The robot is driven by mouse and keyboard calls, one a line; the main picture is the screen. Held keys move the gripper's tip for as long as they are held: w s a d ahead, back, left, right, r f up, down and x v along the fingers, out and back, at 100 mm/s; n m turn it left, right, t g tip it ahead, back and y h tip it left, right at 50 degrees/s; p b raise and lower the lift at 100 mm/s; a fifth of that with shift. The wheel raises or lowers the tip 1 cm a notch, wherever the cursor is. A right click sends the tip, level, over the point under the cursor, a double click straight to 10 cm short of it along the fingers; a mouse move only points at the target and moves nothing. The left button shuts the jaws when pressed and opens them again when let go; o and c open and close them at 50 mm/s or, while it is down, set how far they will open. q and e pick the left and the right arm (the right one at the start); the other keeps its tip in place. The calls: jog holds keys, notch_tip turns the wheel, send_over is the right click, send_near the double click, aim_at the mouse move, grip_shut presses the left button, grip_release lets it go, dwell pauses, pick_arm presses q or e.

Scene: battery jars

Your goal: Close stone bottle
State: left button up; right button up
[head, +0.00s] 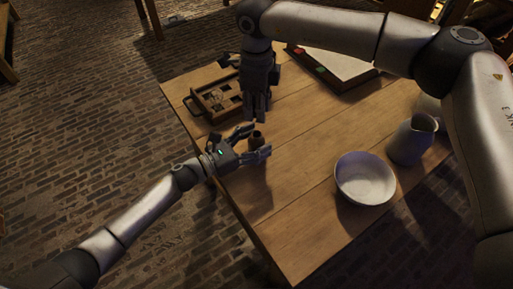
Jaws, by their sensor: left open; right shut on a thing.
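A small dark brown bottle (256,137), which looks like the stone bottle, stands upright on the wooden table near its left edge. My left gripper (259,142) is open, with one finger on each side of the bottle; I cannot tell if they touch it. My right gripper (255,119) points down just above and behind the bottle. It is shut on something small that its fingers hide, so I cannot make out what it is. The top of the bottle is close below the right fingertips.
A wooden tray (196,104) with compartments lies at the table's far left. A white bowl (365,178) and a grey jug (411,140) stand to the right. The wooden table (300,225) is clear at the front.

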pick_arm(q)
jog(key=shift+d, duration=0.1)
grip_shut()
pick_arm(e)
jog(key=shift+f, duration=2.45)
jog(key=shift+f, duration=0.1)
jog(key=shift+f, duration=0.8)
jog(key=shift+f, duration=0.65)
jog(key=o, duration=0.8)
jog(key=shift+c, duration=0.2)
